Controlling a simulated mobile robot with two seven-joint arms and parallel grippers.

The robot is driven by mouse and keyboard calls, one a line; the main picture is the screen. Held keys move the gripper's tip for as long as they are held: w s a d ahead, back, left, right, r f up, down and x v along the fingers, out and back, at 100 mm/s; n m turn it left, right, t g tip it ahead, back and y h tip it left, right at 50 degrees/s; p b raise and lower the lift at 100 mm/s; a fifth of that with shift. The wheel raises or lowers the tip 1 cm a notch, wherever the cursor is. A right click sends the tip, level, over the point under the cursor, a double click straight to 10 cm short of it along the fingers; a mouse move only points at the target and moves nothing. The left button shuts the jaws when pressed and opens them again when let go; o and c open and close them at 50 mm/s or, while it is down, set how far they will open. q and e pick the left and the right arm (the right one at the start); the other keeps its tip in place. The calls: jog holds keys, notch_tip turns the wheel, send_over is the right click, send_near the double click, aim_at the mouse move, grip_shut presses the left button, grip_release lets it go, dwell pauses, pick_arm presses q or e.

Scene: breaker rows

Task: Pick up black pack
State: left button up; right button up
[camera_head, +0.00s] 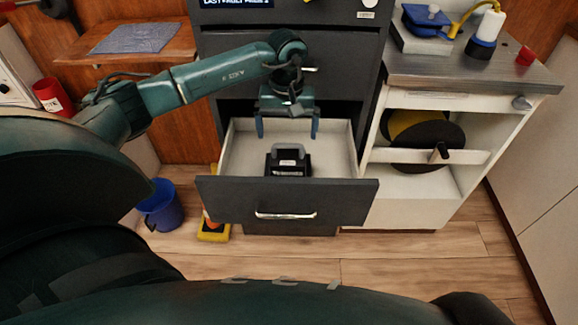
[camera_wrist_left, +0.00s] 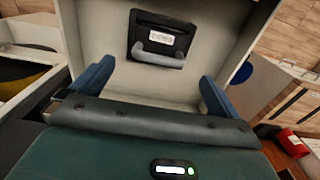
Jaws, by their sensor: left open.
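The black pack (camera_head: 289,170) lies in the open drawer (camera_head: 340,148), near the drawer's front panel. It has a grey handle on top and a pale label. The pack (camera_wrist_left: 160,34) also shows in the left wrist view, at the top middle, with its handle nearest the gripper. My left gripper (camera_head: 287,132) is open and empty, pointing down over the back of the drawer. The pack lies beyond its fingers and apart from them. In the left wrist view the blue fingers (camera_wrist_left: 153,90) are spread wide at either side of the handle. My right gripper is not in view.
The drawer's dark front (camera_head: 220,192) has a silver handle. A white cabinet (camera_head: 400,205) with a metal top stands close on the right. A blue bucket (camera_head: 162,205) and a yellow object (camera_head: 213,231) stand on the floor left of the drawer. A wooden shelf (camera_head: 130,50) is behind my left arm.

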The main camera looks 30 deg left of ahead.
aim_at(288, 145)
pick_arm(q)
jog(key=shift+s+d+f, duration=0.1)
jog(key=shift+f, duration=1.45)
jog(key=shift+s+d+f, duration=0.1)
jog(key=shift+f, duration=1.45)
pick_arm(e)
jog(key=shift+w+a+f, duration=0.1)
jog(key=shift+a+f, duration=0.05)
pick_arm(q)
jog(key=shift+c, duration=0.2)
jog(key=c, duration=2)
jog(key=shift+w+r, duration=0.2)
jog(key=shift+c, duration=0.5)
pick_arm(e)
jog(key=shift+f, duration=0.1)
